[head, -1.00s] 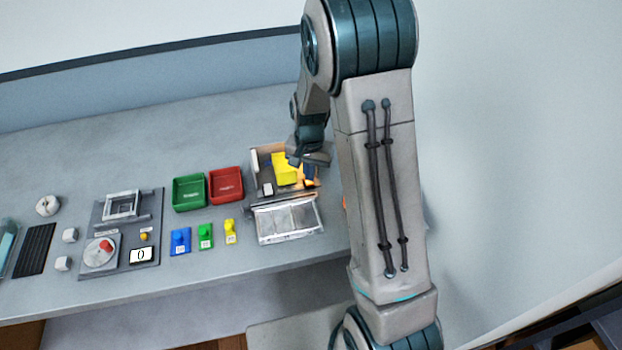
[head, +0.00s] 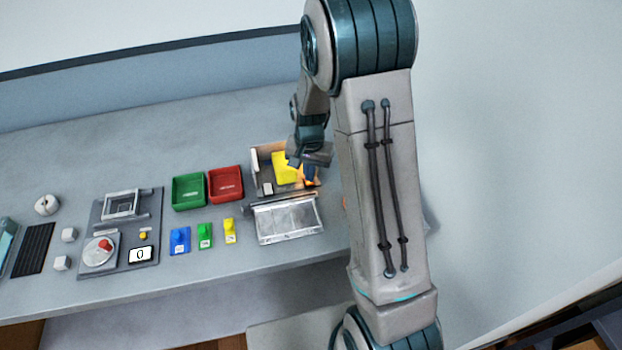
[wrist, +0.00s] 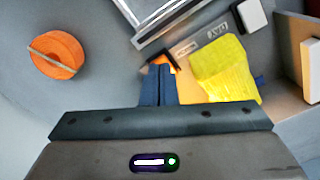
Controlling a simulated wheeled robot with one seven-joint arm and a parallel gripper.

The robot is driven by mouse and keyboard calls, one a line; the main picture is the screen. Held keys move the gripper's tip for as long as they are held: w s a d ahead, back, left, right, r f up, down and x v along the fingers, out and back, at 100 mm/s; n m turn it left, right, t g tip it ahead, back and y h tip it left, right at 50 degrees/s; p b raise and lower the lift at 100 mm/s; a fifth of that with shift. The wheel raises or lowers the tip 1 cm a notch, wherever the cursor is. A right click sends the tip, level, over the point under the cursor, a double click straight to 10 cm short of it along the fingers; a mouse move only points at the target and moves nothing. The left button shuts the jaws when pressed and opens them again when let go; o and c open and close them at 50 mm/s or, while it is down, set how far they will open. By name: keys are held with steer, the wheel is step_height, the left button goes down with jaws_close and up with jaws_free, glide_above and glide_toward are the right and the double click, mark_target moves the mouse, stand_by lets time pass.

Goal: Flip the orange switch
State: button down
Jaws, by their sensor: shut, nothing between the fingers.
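In the wrist view, my gripper (wrist: 158,84) has its two dark blue fingers together with nothing between them. At their tips is a small orange and black part (wrist: 164,59), partly hidden by the fingers; I cannot tell if it is the switch or if they touch it. A round orange piece (wrist: 57,54) with a pale bar across it lies apart, to the left. In the head view, my gripper (head: 309,172) is over the right side of an open box (head: 256,166); the orange there is mostly hidden.
A clear-lidded tray (head: 288,220) lies in front of the box. Red (head: 226,184) and green (head: 188,191) bins stand to the left. Open table lies behind the bins.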

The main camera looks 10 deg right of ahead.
steer(key=shift+f+b, duration=0.45)
steer(key=shift+f, duration=0.2)
steer(key=shift+r, duration=0.15)
step_height(320, 180, up, 8)
steer(key=p, duration=0.5)
stand_by(0.4)
steer(key=s+r+n+t, duration=0.3)
steer(key=s+r+n, duration=0.3)
steer(key=s+r, duration=1.2)
steer(key=s, duration=0.3)
steer(key=shift+d+t, duration=0.4)
